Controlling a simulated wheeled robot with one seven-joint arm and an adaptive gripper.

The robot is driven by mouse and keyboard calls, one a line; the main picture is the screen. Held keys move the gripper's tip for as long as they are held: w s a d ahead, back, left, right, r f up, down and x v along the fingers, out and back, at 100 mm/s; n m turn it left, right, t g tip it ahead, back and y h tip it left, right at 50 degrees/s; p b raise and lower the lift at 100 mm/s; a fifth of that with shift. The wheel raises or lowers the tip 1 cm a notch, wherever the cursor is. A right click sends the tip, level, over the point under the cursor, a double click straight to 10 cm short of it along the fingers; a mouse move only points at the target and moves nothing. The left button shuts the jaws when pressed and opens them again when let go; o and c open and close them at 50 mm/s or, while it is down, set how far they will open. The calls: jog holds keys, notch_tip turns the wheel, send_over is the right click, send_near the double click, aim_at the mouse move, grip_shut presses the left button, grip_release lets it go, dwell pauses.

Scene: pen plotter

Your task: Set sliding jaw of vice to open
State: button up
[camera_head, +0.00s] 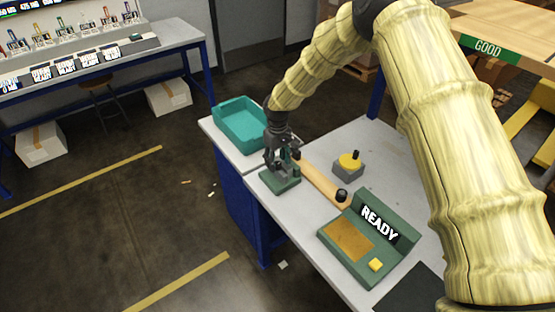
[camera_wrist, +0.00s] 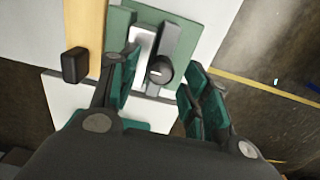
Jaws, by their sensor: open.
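The vice has a green base (camera_head: 280,182) near the left end of the workbench, and the base also shows in the wrist view (camera_wrist: 185,72). On it, in the wrist view, are a grey jaw piece (camera_wrist: 168,40) with a round dark knob (camera_wrist: 160,72) and a pale piece (camera_wrist: 142,48) beside it. My gripper (camera_head: 284,158) is over the vice and hides much of it in the head view. In the wrist view my gripper (camera_wrist: 160,88) is open, with its green-padded fingers on either side of the knob. Nothing is held. I cannot tell whether a finger touches the vice.
A wooden strip (camera_head: 318,181) with a black knob (camera_head: 341,195) lies right beside the vice. A teal tray (camera_head: 240,124) is behind it. A grey box with a yellow dial (camera_head: 350,162) and a green READY console (camera_head: 345,258) stand to the right.

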jog(key=shift+f, duration=0.35)
grip_shut()
jog(key=shift+s+a+b, duration=0.3)
jog(key=shift+s+a, duration=0.65)
jog(key=shift+a, duration=0.3)
jog(key=shift+f, duration=0.1)
grip_release()
jog(key=shift+a, duration=0.15)
jog(key=shift+d+r, duration=0.2)
jog(key=shift+d, duration=0.05)
notch_tip(320, 180, up, 12)
jog(key=shift+a+f, duration=0.15)
jog(key=shift+a, duration=0.05)
